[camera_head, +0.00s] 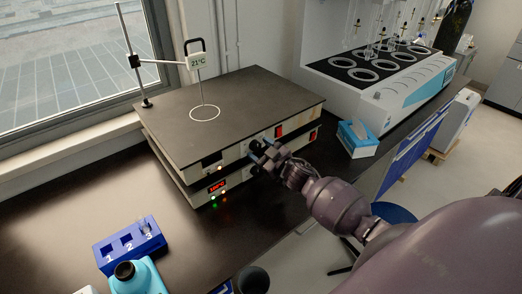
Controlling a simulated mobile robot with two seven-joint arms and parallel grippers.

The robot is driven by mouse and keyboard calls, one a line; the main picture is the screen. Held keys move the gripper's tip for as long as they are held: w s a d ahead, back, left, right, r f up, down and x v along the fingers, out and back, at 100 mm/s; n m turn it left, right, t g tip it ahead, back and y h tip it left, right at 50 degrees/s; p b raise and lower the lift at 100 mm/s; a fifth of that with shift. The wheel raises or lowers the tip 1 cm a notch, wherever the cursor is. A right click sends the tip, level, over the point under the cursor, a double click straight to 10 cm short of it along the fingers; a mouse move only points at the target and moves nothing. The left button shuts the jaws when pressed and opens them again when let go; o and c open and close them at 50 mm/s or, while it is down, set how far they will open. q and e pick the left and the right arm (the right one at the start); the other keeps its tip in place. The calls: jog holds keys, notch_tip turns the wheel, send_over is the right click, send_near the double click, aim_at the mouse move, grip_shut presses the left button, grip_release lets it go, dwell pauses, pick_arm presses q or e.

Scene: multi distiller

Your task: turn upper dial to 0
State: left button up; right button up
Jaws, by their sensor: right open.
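A stacked hot plate unit with a dark flat top (255,97) stands on the black bench by the window. Its front carries a red lit display (217,186) on the lower level, small indicator lights, and red switches (279,131) toward the right. My right gripper (262,153) is open at the front face, close to where the dials sit. It covers that part of the front, so the upper dial and its setting cannot be made out. I cannot tell whether the fingers touch the dial. My left gripper is not clearly in view.
A thermometer reading 21°C (197,61) hangs from a stand over the plate. A blue numbered rack (122,247) is at the front left. A tissue box (357,139) and a white multi-position distiller (414,90) stand at the right.

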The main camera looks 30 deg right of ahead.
jog(key=c, duration=0.9)
